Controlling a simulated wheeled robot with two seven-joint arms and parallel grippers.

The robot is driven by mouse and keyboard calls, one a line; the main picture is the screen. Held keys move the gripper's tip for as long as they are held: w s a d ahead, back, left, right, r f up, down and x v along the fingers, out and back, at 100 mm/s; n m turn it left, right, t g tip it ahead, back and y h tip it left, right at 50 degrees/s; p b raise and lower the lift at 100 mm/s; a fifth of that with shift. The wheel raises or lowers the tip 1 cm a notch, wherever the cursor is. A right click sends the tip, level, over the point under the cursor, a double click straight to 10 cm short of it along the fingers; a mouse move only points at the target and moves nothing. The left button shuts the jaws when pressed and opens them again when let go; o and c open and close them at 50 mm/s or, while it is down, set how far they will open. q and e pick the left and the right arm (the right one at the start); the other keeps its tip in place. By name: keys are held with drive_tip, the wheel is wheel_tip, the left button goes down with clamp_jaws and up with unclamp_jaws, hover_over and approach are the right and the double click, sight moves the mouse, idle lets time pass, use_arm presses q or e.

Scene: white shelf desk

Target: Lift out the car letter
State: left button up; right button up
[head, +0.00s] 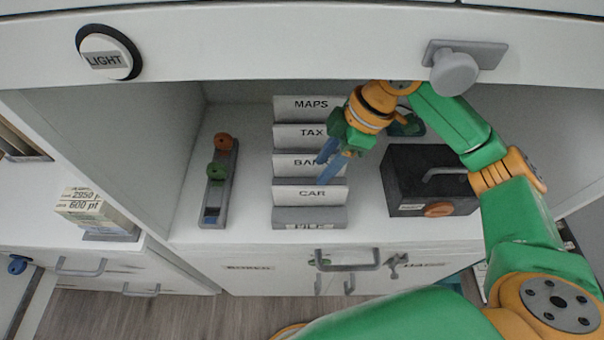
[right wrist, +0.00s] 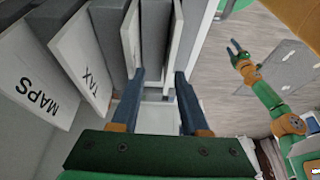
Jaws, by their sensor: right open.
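The car letter (head: 311,194) is a white card marked CAR, standing upright at the front of a row of cards in a grey rack (head: 309,217). My right gripper (head: 328,170) comes in from the right in the head view. Its blue fingers point down at the right part of the BANK and CAR cards. In the right wrist view the fingers (right wrist: 162,88) are apart, with card and divider edges just beyond them. I cannot tell whether they straddle the car letter; no contact is clear. My left gripper (right wrist: 239,55) shows small in the right wrist view, its fingers apart, away from the rack.
Cards marked MAPS (head: 311,105), TAX (head: 311,132) and BANK (head: 294,163) stand behind. A black box (head: 425,165) stands right of the rack. A grey stand with coloured knobs (head: 216,185) stands left. A shelf front (head: 270,50) overhangs above.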

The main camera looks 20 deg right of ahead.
sight(314, 188)
drive_tip(key=f, duration=0.1)
drive_tip(key=s+a+f, duration=0.1)
drive_tip(key=f, duration=0.1)
drive_tip(key=a+f, duration=0.1)
drive_tip(key=f, duration=0.1)
drive_tip(key=shift+s+a+p, duration=0.2)
drive_tip(key=shift+p, duration=0.1)
drive_tip(key=shift+w+f, duration=0.15)
drive_tip(key=shift+w, duration=0.1)
use_arm(q)
drive_tip(key=shift+s+r, duration=0.2)
drive_tip(key=shift+s, duration=0.3)
drive_tip(key=shift+s+r, duration=0.2)
drive_tip(key=shift+s, duration=0.3)
use_arm(e)
drive_tip(key=shift+s, duration=0.1)
use_arm(q)
drive_tip(key=shift+s+r, duration=0.1)
use_arm(e)
drive_tip(key=shift+s, duration=0.15)
use_arm(q)
drive_tip(key=shift+r+p, duration=0.2)
drive_tip(key=shift+p, duration=0.15)
use_arm(e)
drive_tip(key=shift+f, duration=0.15)
clamp_jaws()
